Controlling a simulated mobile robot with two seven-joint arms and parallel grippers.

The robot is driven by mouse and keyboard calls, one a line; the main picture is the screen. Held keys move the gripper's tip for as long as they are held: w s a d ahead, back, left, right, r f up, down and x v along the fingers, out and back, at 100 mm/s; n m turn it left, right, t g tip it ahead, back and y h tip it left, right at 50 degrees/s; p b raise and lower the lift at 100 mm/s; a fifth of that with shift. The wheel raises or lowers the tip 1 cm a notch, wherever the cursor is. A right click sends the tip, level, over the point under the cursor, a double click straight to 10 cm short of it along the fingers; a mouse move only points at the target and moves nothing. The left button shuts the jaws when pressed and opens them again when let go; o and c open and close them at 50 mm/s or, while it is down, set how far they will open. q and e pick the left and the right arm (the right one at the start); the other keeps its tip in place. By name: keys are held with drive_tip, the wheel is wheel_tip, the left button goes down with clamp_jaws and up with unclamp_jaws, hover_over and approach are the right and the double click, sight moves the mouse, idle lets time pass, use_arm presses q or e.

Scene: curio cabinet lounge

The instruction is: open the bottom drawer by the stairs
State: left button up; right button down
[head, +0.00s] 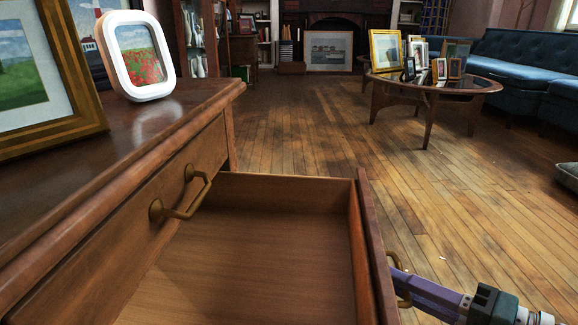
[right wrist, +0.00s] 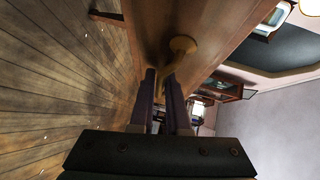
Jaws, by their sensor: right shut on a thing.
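The wooden dresser has a closed upper drawer (head: 120,225) with a brass handle (head: 200,190). Below it the bottom drawer (head: 250,262) is pulled well out, and its inside looks empty. My right gripper (head: 408,283) reaches in from the lower right to the front of this drawer and is shut on its brass handle (head: 403,298). In the right wrist view the purple fingers (right wrist: 160,85) close around the handle (right wrist: 182,46), partly hiding it. My left gripper is not in view. No stairs can be made out.
Picture frames (head: 146,55) stand on the dresser top (head: 150,120). The wooden floor (head: 450,190) to the right of the drawer is clear. An oval coffee table (head: 432,86) with several frames and a blue sofa (head: 520,60) stand farther back.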

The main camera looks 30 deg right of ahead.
drive_tip(key=c, duration=1.2)
unclamp_jaws()
drive_tip(key=shift+o, duration=0.2)
drive_tip(key=p+v, duration=0.3)
drive_tip(key=v, duration=0.7)
drive_tip(key=shift+r, duration=0.1)
